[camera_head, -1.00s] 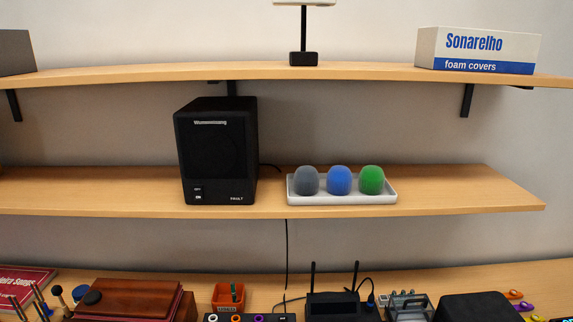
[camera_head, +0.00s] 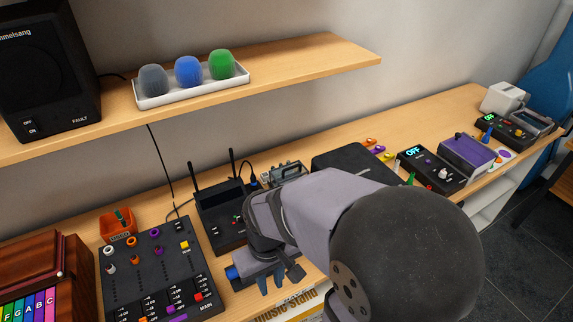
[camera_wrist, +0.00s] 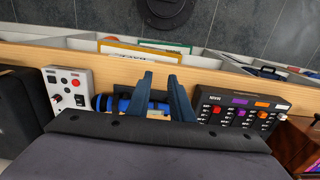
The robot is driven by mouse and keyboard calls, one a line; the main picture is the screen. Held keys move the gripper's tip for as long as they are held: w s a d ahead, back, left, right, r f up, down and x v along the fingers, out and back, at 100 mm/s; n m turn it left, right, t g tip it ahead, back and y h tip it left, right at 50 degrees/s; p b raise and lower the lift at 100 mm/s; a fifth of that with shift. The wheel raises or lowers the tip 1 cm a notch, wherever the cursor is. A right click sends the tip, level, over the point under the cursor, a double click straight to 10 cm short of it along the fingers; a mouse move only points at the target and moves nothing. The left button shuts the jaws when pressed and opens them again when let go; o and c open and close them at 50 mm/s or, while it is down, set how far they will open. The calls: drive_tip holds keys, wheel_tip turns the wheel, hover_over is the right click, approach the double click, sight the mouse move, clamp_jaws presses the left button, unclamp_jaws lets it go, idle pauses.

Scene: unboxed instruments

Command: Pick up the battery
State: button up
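No thing is plainly marked as the battery. An orange holder (camera_head: 118,228) with a small dark green upright piece (camera_head: 121,216) stands behind the mixer; I cannot tell whether that piece is a battery. My gripper (camera_head: 270,284) hangs over the front of the bench, right of the mixer and well away from the holder. In the wrist view its two blue fingers (camera_wrist: 163,98) are apart, with nothing visibly clamped between them. A blue and black cylinder-like thing (camera_wrist: 112,103) lies behind them, partly hidden; I cannot tell whether they touch it.
The black mixer (camera_head: 152,265) is left of my gripper; a black router-like box with antennas (camera_head: 219,213) stands behind. A white box with knobs (camera_wrist: 68,89) shows in the wrist view. A shelf with foam covers (camera_head: 189,71) hangs above. Several devices fill the bench at right.

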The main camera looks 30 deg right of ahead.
drive_tip(key=w+d+t+b, duration=0.1)
drive_tip(key=w+d, duration=0.5)
drive_tip(key=w, duration=0.5)
drive_tip(key=w+d+m+t+b, duration=0.1)
drive_tip(key=w+d, duration=0.5)
drive_tip(key=w, duration=0.6)
drive_tip(key=w+d+m+t+h+b, duration=0.1)
drive_tip(key=w+d+t+b, duration=0.1)
drive_tip(key=w+d, duration=0.4)
drive_tip(key=shift+w+d+r+b, duration=0.1)
drive_tip(key=shift+w+b, duration=0.15)
drive_tip(key=shift+w, duration=0.7)
drive_tip(key=shift+w+d+f+b, duration=0.1)
drive_tip(key=shift+w+d+b, duration=0.1)
drive_tip(key=shift+w, duration=0.7)
drive_tip(key=shift+w+d+r+b, duration=0.1)
drive_tip(key=shift+w+b, duration=0.15)
drive_tip(key=shift+w, duration=0.7)
drive_tip(key=m+t+h+b, duration=0.1)
drive_tip(key=m+b, duration=0.1)
approach(288, 161)
drive_tip(key=f, duration=0.1)
drive_tip(key=shift+m+t, duration=0.3)
drive_tip(key=shift+s+p+x, duration=0.2)
drive_tip(key=shift+p+x, duration=1.85)
drive_tip(key=shift+x, duration=1.3)
drive_tip(key=shift+w+d+f, duration=0.2)
drive_tip(key=shift+w+f, duration=0.15)
drive_tip(key=shift+f, duration=0.2)
drive_tip(key=shift+r, duration=0.1)
